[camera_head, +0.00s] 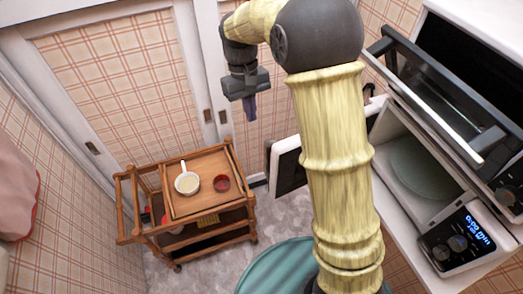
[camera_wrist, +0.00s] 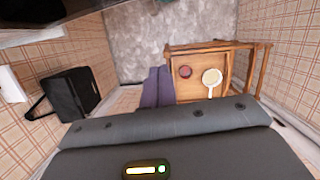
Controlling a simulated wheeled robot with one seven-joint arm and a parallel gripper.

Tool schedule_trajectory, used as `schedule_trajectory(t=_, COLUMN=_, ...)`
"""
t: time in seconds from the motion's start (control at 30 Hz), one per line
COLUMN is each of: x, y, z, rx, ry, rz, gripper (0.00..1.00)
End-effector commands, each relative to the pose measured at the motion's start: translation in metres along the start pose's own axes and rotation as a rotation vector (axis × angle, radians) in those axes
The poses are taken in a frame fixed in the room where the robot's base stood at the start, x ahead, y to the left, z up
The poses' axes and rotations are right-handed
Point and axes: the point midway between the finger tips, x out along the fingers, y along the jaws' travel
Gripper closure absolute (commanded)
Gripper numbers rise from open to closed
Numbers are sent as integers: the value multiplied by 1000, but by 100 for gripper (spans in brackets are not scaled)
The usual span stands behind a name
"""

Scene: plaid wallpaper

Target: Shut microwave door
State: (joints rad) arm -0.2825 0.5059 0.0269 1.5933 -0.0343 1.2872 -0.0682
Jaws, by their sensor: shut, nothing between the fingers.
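The microwave (camera_head: 459,205) is the white box at the right in the head view, with a round plate in its cavity and a lit display on its panel. Its door (camera_head: 286,160), a white frame with a dark pane, stands swung open to the left; my arm covers much of it. My gripper (camera_head: 249,107) hangs beyond the door, up and left of it in the picture, apart from it and empty. Its purple fingers are together in the wrist view (camera_wrist: 157,88). A dark, white-edged panel crosses that view's top left; I cannot tell whether it is the door.
Above the microwave is another appliance with a lowered glass door (camera_head: 435,85). A wooden cart (camera_head: 185,245) holds a white pan (camera_head: 187,183) and a red bowl (camera_head: 222,183). A black bag-like object (camera_wrist: 72,95) is at the wrist view's left. A teal round surface (camera_head: 270,270) is below.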

Motion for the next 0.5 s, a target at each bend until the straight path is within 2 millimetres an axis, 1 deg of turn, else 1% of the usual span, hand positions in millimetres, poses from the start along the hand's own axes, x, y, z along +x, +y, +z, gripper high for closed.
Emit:
schedule_trajectory(t=0.13, x=0, y=0, z=0, rx=0, ry=0, rz=0, gripper=100)
schedule_trajectory(t=0.27, x=4, y=0, z=0, rx=0, ry=-1, rz=0, gripper=100)
schedule_trajectory(t=0.37, x=13, y=0, z=1, rx=0, ry=-3, rz=0, gripper=100)
schedule_trajectory(t=0.5, x=34, y=0, z=1, rx=0, ry=-6, rz=0, gripper=100)
